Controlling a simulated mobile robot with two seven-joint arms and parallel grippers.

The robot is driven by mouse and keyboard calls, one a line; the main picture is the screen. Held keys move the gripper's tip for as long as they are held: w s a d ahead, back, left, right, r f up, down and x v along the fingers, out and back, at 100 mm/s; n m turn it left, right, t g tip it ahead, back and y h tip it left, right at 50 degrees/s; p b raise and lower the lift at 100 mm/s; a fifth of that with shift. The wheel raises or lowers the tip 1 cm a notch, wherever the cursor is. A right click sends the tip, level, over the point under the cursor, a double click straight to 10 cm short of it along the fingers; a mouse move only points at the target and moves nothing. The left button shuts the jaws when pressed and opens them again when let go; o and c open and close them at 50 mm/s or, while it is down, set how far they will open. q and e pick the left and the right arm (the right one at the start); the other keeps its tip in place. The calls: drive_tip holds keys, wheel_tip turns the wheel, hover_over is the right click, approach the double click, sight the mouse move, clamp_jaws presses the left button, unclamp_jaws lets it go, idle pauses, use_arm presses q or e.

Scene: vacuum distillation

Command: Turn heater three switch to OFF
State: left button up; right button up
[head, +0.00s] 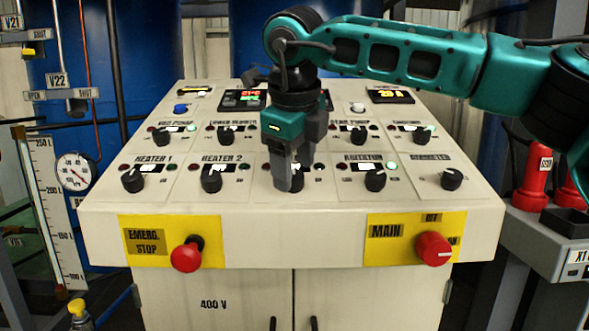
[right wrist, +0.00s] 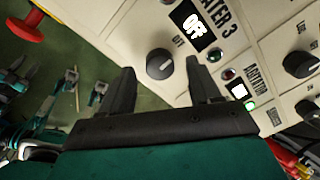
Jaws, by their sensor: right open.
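The heater three switch (right wrist: 160,64) is a round black knob with a pale pointer mark, on the sloping white panel. My left gripper is not in view.
The heater two knob (head: 211,181) stands left and the agitator knob (head: 375,180) right of my gripper. The heater one knob (head: 132,180) is farther left. A red emergency stop button (head: 186,255) and a red main switch (head: 434,249) project from the cabinet front.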

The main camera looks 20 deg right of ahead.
drive_tip(key=v, duration=1.1)
drive_tip(key=shift+r+p, duration=0.25)
drive_tip(key=shift+p, duration=0.05)
drive_tip(key=shift+s, duration=0.15)
